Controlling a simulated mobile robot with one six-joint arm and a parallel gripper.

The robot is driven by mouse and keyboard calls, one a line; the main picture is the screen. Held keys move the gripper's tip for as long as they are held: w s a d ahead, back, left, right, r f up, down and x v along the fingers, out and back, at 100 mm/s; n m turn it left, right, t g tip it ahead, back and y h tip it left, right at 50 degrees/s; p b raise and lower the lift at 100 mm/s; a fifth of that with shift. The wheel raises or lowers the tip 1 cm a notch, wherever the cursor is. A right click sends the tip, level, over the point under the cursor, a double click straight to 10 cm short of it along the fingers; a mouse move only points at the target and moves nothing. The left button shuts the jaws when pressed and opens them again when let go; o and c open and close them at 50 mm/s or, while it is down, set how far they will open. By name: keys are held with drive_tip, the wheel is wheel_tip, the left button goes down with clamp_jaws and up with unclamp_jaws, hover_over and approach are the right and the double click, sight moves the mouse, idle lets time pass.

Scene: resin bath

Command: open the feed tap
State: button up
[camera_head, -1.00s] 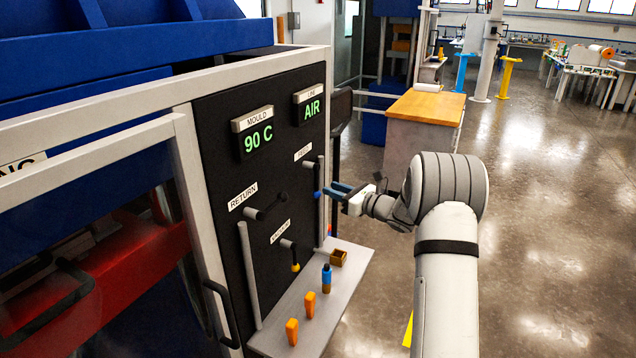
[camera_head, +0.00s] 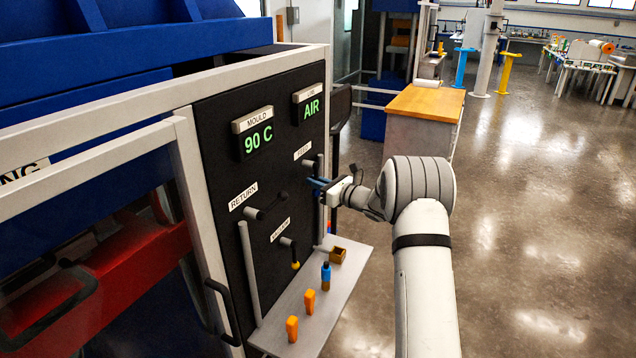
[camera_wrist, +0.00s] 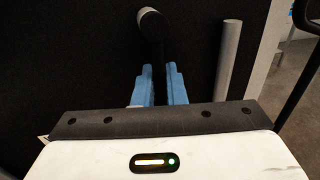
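The feed tap (camera_head: 308,163) sits on the black panel under its small white label, at the panel's right side. Its lever is dark and partly hidden by my fingers in the head view. In the wrist view the tap's pale round end (camera_wrist: 152,22) shows above, with the black lever running down toward my fingertips. My gripper (camera_head: 318,184) has blue fingers that reach the panel at the lever. In the wrist view my gripper (camera_wrist: 160,68) shows a narrow gap between its fingers, with the lever's lower end at that gap. Firm contact is not visible.
The return tap (camera_head: 264,208) and vacuum tap (camera_head: 292,254) are to the left and below. A grey pipe (camera_wrist: 228,60) stands just right of my fingers. A shelf (camera_head: 270,338) below holds orange pieces and a blue bottle (camera_head: 326,274). The floor at right is open.

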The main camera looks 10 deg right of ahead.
clamp_jaws()
